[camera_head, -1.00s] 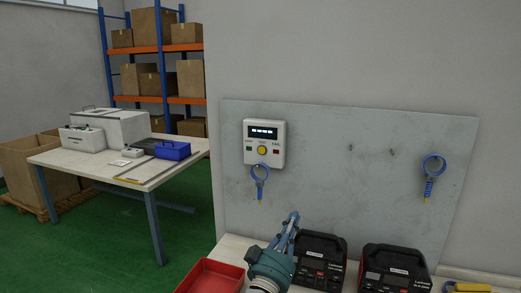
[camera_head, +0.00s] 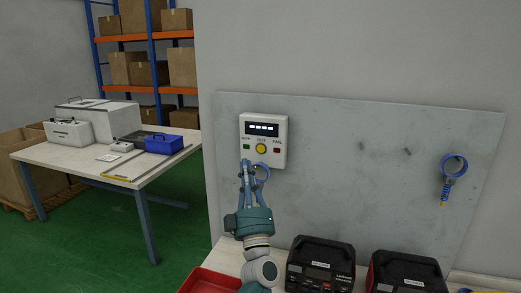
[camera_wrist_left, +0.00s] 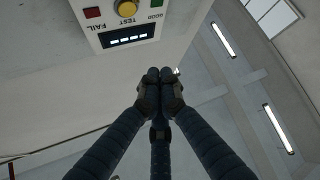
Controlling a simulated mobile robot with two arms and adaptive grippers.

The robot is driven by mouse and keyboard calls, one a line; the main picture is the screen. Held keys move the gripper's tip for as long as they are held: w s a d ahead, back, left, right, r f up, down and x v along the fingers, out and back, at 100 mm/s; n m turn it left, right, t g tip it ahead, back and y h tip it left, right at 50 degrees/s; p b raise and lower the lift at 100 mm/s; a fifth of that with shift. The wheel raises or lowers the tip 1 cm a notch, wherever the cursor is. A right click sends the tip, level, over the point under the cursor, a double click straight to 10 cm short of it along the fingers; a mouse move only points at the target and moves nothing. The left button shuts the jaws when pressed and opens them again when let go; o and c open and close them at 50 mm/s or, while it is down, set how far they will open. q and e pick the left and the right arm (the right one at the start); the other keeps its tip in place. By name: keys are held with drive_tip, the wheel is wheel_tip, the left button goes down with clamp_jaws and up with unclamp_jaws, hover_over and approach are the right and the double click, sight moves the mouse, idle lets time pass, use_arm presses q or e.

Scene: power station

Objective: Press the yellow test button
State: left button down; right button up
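The yellow test button (camera_head: 261,148) is on the front of a white wall box (camera_head: 281,127), between a green and a red button. In the left wrist view the yellow button (camera_wrist_left: 127,8) is at the top edge, partly cut off. My left gripper (camera_head: 246,163) points up, its tips just below and left of the button in the head view. In the left wrist view its fingers (camera_wrist_left: 160,76) are together with nothing seen between them, apart from the box in the picture. Whether they touch the panel cannot be told. My right gripper is not in view.
Another hangs right (camera_head: 454,166) on the grey panel (camera_head: 350,180). Black devices (camera_head: 320,266) and a red tray (camera_head: 208,283) are on the bench below. A table (camera_head: 75,158) stands left.

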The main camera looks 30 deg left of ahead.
sight(257, 166)
use_arm(q)
drive_tip(key=w+b, duration=0.1)
drive_tip(key=w, duration=0.1)
drive_tip(key=w+a+b, duration=0.1)
drive_tip(key=w+b, duration=0.1)
drive_tip(key=w, duration=0.1)
drive_tip(key=w+a+b, duration=0.1)
drive_tip(key=w+b, duration=0.1)
drive_tip(key=w, duration=0.1)
drive_tip(key=shift+w+f, duration=0.15)
drive_tip(key=shift+w, duration=0.1)
drive_tip(key=shift+w+a, duration=0.1)
drive_tip(key=shift+w, duration=0.05)
idle(0.9)
drive_tip(key=shift+w+b, duration=0.1)
drive_tip(key=shift+b, duration=0.25)
drive_tip(key=shift+w+a, duration=0.1)
drive_tip(key=shift+w, duration=0.2)
